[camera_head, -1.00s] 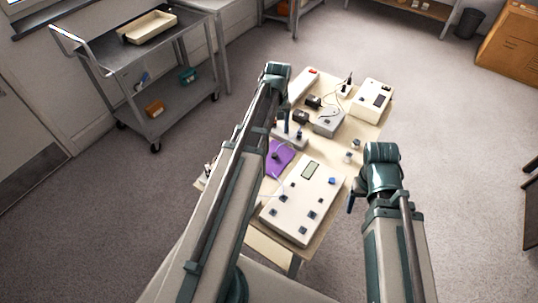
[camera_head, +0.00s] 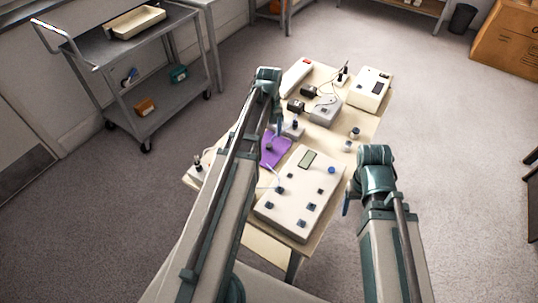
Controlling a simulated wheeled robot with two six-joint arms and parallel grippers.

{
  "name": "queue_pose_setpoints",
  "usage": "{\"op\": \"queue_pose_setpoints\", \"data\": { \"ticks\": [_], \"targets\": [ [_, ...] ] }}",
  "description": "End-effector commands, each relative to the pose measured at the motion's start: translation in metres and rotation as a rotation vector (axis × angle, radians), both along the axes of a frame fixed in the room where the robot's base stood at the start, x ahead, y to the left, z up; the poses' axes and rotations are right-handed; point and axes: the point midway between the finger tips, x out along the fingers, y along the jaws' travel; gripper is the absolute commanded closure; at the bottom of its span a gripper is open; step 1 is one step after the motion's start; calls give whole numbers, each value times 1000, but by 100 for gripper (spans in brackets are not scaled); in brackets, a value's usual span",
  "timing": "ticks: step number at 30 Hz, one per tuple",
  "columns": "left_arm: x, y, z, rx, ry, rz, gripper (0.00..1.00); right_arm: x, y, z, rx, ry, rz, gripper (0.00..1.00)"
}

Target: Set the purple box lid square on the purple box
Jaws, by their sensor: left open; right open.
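A flat purple piece (camera_head: 274,150) lies on the table, partly hidden behind my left arm. A small dark knob-like part sits on it. I cannot tell whether it is the box, its lid, or both together. My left gripper (camera_head: 279,126) points down at the far edge of the purple piece, largely hidden by its own arm; no held object shows. My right gripper (camera_head: 346,206) is open beside the table's right edge, mostly hidden by its wrist, with nothing seen in it.
The table (camera_head: 262,243) also bears a large white panel with knobs (camera_head: 301,195), a grey box (camera_head: 325,112), a white device (camera_head: 369,89) and small dark blocks with cables. A grey cart (camera_head: 125,60) stands at back left. The floor right of the table is clear.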

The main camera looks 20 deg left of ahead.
Motion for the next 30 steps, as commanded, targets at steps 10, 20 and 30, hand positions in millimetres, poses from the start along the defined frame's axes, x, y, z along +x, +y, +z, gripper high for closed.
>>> {"op": "queue_pose_setpoints", "data": {
  "ticks": [10,20,30],
  "targets": [
    [-1,0,-12,0,0,0,32,0,0,-12,0,0,0,28],
    [-4,-1,-52,0,0,0,32,0,0,-52,0,0,1,28],
    [-4,-1,-52,0,0,0,36,0,0,-52,0,0,1,28]
  ]
}}
